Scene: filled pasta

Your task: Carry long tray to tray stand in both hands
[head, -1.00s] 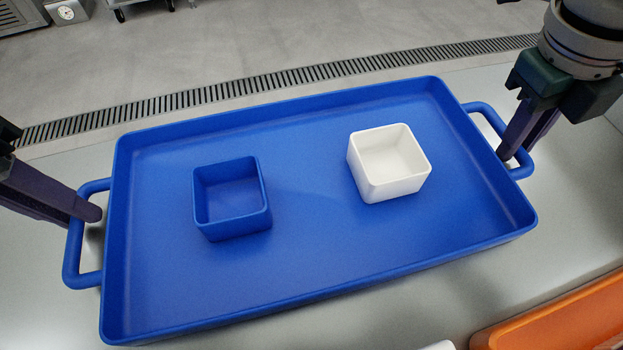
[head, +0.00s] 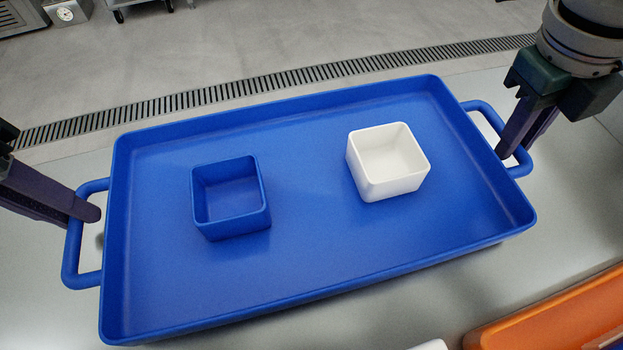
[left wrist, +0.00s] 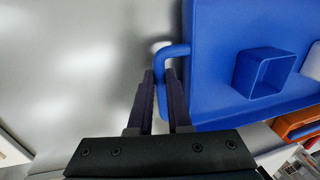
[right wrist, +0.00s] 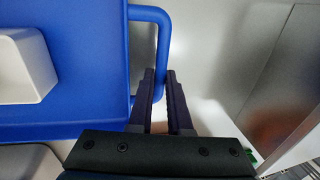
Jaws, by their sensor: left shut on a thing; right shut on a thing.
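The long blue tray (head: 330,250) spans the middle of the head view, with a looped handle at each end. A blue square bowl (head: 231,198) and a white square bowl (head: 388,162) stand upright inside it. My left gripper (head: 96,213) is shut on the left handle (head: 72,250); the left wrist view shows its fingers (left wrist: 160,78) around the bar. My right gripper (head: 508,153) is shut on the right handle (head: 485,110), also seen in the right wrist view (right wrist: 162,30). The tray looks about level over a grey counter; its clearance is hard to judge. I cannot identify the tray stand.
The pale grey counter (head: 560,215) lies under and around the tray. An orange container (head: 540,310) is at the lower right, with part of a white object (head: 430,346) beside it. Beyond the counter are open floor (head: 270,45) and a drain grate (head: 290,80).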

